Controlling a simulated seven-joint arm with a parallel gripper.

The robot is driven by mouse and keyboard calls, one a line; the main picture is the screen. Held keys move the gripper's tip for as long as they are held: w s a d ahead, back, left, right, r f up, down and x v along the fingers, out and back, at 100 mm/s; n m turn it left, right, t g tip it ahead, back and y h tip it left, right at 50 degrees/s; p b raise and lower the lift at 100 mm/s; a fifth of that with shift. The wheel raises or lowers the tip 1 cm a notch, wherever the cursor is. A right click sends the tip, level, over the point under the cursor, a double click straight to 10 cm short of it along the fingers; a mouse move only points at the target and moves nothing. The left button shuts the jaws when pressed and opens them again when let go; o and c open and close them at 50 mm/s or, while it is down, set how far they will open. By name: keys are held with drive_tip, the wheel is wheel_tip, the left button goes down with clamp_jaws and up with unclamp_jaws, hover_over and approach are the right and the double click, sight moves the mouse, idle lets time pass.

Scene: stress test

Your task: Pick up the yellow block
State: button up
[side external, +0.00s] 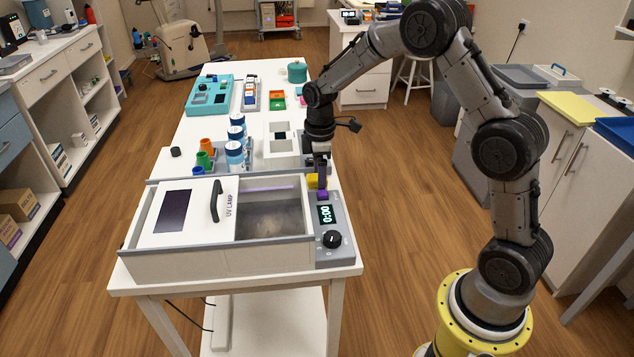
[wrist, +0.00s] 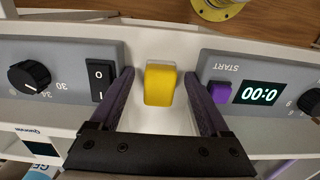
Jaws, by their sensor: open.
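The yellow block (wrist: 159,85) stands between two grey control panels in the wrist view. My gripper (wrist: 160,88) is open, with one purple finger on each side of the block. Gaps show between the fingers and the block, so they appear apart. In the side view my gripper (side external: 320,188) points down close beside the block.
The UV lamp box (side external: 143,254) with a handle stands in front, its timer panel (side external: 325,215) at the right. In the wrist view a black switch (wrist: 101,80) is left of the fingers, and a purple button (wrist: 220,91) is right. Blue-capped bottles (side external: 235,157) stand behind.

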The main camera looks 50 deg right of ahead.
clamp_jaws()
drive_tip(key=shift+r, duration=0.15)
drive_tip(key=shift+r, duration=0.6)
wheel_tip(320, 180, up, 2)
drive_tip(key=shift+s+r, duration=0.1)
drive_tip(key=shift+r, duration=0.1)
drive_tip(key=s+a+r, duration=0.2)
drive_tip(key=s+r, duration=0.7)
drive_tip(key=s, duration=0.4)
drive_tip(key=shift+s+a, duration=0.25)
drive_tip(key=shift+s, duration=0.05)
drive_tip(key=shift+r, duration=0.1)
